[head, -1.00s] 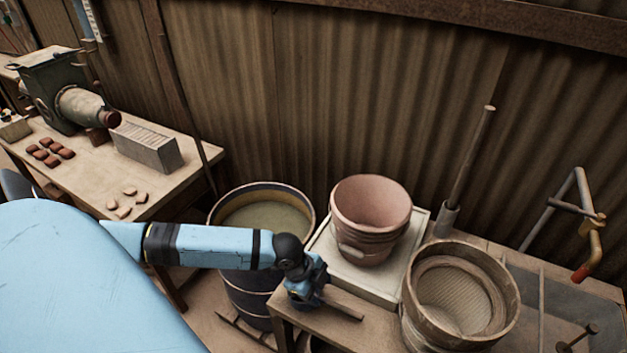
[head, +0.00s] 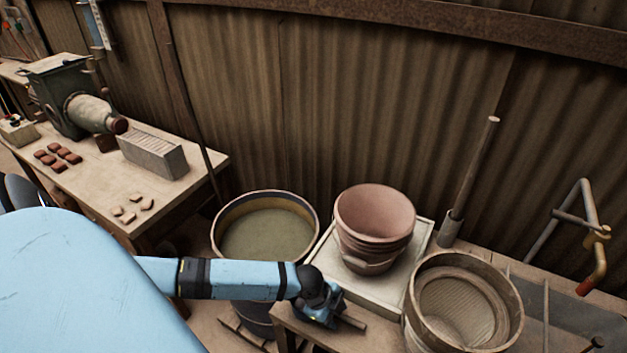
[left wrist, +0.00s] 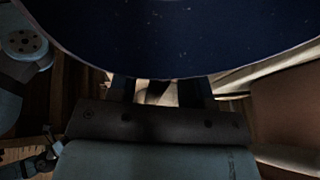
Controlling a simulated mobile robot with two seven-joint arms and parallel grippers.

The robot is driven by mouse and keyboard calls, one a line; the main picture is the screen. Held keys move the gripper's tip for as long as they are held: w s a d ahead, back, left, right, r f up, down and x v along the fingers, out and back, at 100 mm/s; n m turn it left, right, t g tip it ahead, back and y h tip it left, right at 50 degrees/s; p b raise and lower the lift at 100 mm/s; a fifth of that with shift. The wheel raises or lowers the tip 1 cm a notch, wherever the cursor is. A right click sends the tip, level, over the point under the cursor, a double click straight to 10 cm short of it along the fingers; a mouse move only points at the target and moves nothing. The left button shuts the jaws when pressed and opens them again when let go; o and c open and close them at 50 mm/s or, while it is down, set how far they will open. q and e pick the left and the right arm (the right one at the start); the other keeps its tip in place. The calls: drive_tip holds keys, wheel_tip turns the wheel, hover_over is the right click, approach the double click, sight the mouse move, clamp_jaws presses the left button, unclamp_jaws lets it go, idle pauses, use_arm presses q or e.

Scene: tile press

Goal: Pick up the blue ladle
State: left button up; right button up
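My left gripper (head: 325,318) reaches down at the near left corner of the wooden table, beside the white board. A thin brown stick (head: 353,323) sticks out to its right over the table; it looks like the handle of the blue ladle. In the left wrist view a large dark blue rounded surface (left wrist: 180,40), probably the ladle's bowl, fills the top, very close. Below it the two dark fingers of my left gripper (left wrist: 160,92) stand apart, with a small dark shape seen between them. No firm grasp shows. My right gripper is not in view.
A pink bucket (head: 374,222) stands on a white board (head: 425,238). A round sieve tub (head: 412,300) stands to the right, close to the gripper. A barrel of murky liquid (head: 268,232) stands behind the forearm. A pole in a holder (head: 449,230) rises near the corrugated wall.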

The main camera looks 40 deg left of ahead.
use_arm(q)
clamp_jaws()
